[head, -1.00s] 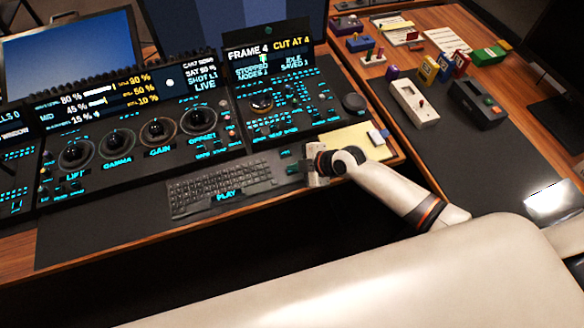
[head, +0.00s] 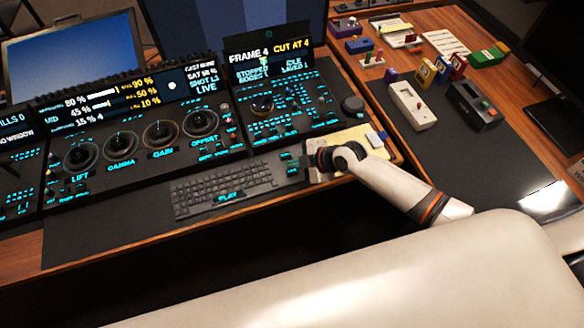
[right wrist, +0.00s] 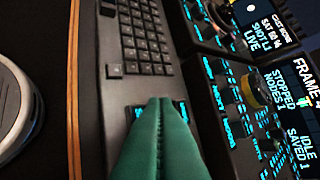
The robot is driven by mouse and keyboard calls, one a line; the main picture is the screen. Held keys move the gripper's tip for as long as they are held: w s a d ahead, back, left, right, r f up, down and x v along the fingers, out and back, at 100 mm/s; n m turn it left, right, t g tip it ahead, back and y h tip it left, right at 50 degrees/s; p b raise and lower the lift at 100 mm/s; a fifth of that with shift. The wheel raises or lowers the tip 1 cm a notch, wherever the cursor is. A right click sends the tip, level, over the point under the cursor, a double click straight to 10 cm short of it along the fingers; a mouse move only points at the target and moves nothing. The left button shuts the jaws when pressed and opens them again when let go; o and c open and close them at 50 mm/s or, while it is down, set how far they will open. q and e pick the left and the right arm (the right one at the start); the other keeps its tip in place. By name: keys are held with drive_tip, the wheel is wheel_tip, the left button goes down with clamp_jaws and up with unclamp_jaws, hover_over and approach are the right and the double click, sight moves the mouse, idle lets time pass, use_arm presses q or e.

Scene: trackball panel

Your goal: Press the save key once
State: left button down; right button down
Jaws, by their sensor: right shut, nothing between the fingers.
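My right gripper (head: 292,164) is shut and empty, its green fingers reaching left from the dark wrist beside the keyboard's right end. In the right wrist view the closed fingertips (right wrist: 160,101) lie over or at a small pad with cyan-lit keys (right wrist: 181,107), which they partly hide. Contact with a key cannot be told. The key labels there are too small to read, so I cannot tell which is the save key. The status display (right wrist: 288,105) reads "IDLE, SAVED 1"; it also stands on the trackball panel in the head view (head: 268,60). My left gripper is not in view.
The black keyboard (head: 222,186) lies left of the gripper. The trackball panel (head: 285,110) rises behind it. Colored boxes stand on the right-hand desk (head: 470,150).

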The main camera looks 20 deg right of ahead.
wheel_tip(320, 180, up, 4)
drive_tip(key=shift+f+p, duration=0.15)
drive_tip(key=shift+p, duration=0.95)
